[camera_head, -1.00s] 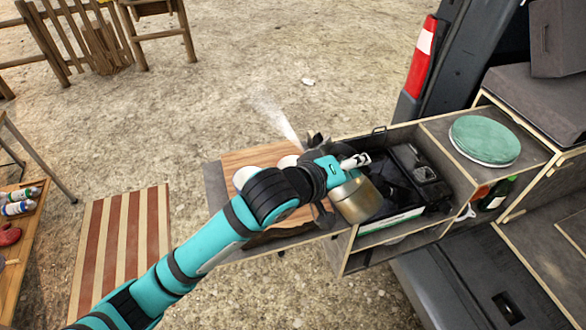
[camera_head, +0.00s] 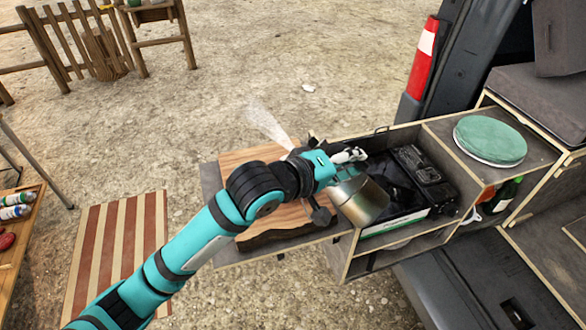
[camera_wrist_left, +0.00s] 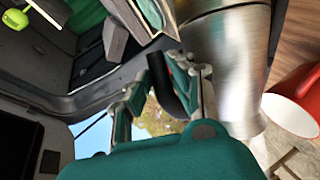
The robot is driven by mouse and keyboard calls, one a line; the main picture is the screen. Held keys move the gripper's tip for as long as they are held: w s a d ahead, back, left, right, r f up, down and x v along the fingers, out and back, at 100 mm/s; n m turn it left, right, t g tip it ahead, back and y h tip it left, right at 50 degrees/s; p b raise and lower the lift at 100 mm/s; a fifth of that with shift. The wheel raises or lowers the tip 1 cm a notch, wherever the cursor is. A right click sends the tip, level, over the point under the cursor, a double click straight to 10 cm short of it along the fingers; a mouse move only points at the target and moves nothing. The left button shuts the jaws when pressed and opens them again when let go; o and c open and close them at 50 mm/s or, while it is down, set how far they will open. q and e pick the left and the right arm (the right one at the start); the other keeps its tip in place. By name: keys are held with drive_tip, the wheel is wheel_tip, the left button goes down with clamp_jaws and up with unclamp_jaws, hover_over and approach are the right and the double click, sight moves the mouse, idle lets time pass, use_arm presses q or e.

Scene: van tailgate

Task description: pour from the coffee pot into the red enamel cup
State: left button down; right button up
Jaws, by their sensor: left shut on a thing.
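The pot's steel side (camera_wrist_left: 228,60) fills the upper right there. The red enamel cup (camera_wrist_left: 297,92), pale inside, shows at that view's right edge, apart from the pot. The cup is not visible in the head view, where my arm covers much of the board. My right gripper is not in view.
A black stove (camera_head: 412,180) sits in the pull-out drawer just right of the pot. A green round lid-like item (camera_head: 490,138) lies on the van unit. A striped mat (camera_head: 120,250) lies on the ground at left. A whitish plume (camera_head: 268,122) rises behind the gripper.

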sight(337, 147)
use_arm(q)
drive_tip(key=shift+w+a+r, duration=0.15)
drive_tip(key=shift+w+r, duration=0.05)
drive_tip(key=shift+r, duration=0.05)
drive_tip(key=shift+w+a+r+n+h+b, duration=0.35)
drive_tip(key=shift+a+r+n+b, duration=0.15)
drive_tip(key=shift+r+n+b, duration=0.3)
drive_tip(key=shift+w+a, duration=0.1)
drive_tip(key=shift+a, duration=0.1)
drive_tip(key=shift+w+a, duration=0.15)
drive_tip(key=shift+a, duration=0.1)
drive_tip(key=shift+w+a, duration=0.15)
drive_tip(key=shift+a, duration=0.05)
drive_tip(key=shift+w+a+r+n+h+p, duration=0.35)
drive_tip(key=shift+w+a+r+p, duration=0.1)
drive_tip(key=shift+a+p, duration=0.2)
drive_tip(key=shift+w+a+r, duration=0.15)
drive_tip(key=shift+w+a, duration=0.1)
drive_tip(key=shift+a, duration=0.05)
drive_tip(key=shift+n, duration=0.25)
drive_tip(key=shift+w+a+r+n+h+p, duration=0.3)
drive_tip(key=shift+a+p, duration=0.1)
drive_tip(key=shift+p, duration=0.15)
